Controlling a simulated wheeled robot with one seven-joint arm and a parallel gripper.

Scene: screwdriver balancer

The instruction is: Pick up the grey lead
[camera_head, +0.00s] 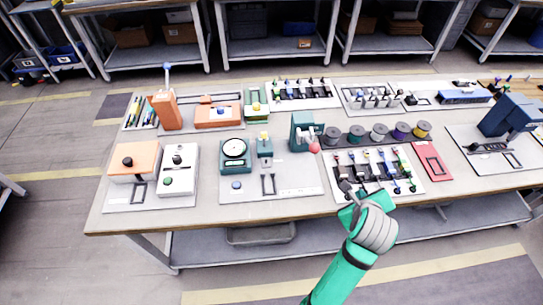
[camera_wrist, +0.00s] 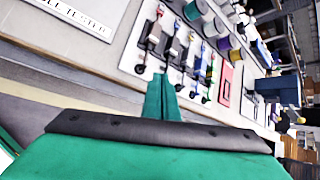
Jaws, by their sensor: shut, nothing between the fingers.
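The lead board (camera_head: 420,181) is a white panel right of the table's middle. It bears several dark blocks with thin leads in red, blue, green and pale tones. I cannot tell for certain which lead is the grey one. My gripper (camera_head: 347,190) is at the board's front left edge and covers part of it. In the wrist view, the closed green fingers (camera_wrist: 162,88) point at the near row of lead ends, with nothing between them. The lead board also shows ahead of them (camera_wrist: 133,48). I cannot tell whether the fingertips touch a lead.
Several coloured spools (camera_head: 379,132) stand behind the board. A red frame (camera_head: 432,162) lies to its right. A teal press with a red ball (camera_head: 303,131) and a dial tester (camera_head: 235,152) stand to the left. The table's front strip is mostly clear.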

